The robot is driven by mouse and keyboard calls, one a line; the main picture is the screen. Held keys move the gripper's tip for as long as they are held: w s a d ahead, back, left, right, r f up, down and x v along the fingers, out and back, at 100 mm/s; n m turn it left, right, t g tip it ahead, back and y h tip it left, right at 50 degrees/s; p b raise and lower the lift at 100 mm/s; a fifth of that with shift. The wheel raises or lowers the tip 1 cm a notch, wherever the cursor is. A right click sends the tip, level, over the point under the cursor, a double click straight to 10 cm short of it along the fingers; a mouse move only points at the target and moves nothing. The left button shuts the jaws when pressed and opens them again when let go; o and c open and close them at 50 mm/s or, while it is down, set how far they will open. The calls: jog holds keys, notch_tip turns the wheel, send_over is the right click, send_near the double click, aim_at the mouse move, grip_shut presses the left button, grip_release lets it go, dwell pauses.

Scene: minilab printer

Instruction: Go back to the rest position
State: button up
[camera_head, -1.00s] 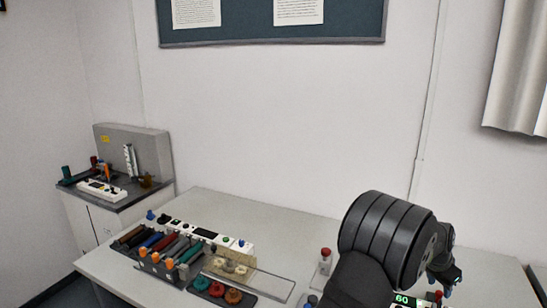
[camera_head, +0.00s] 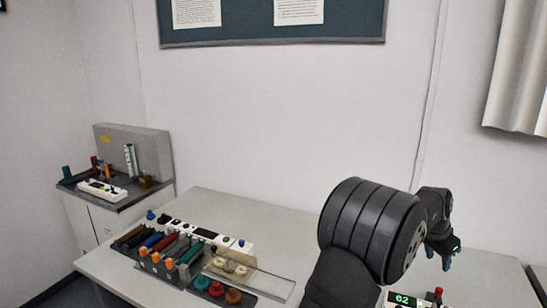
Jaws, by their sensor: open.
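My arm rises from the bottom of the head view, right of the middle, with its large dark joint above the table (camera_head: 290,218). My gripper (camera_head: 438,257) hangs past the joint on the right side, pointing down. Its two bluish fingertips are apart, with nothing seen between them. It is over the right part of the table, above and beyond a small device with a green display (camera_head: 404,300) that reads 62. My arm hides part of this device and the table behind it.
On the left of the table stand a rack of coloured cylinders (camera_head: 160,246), a white control strip (camera_head: 205,234), a tray of round knobs (camera_head: 217,289) and a clear plate (camera_head: 262,284). A side cabinet (camera_head: 118,200) stands at the far left. The table's back middle is clear.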

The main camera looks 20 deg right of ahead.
jog(key=v, duration=0.5)
jog(key=s+a+f+m+t, duration=0.1)
jog(key=a+m, duration=0.7)
jog(key=a, duration=0.5)
jog(key=shift+f, duration=0.35)
jog(key=shift+a, duration=0.1)
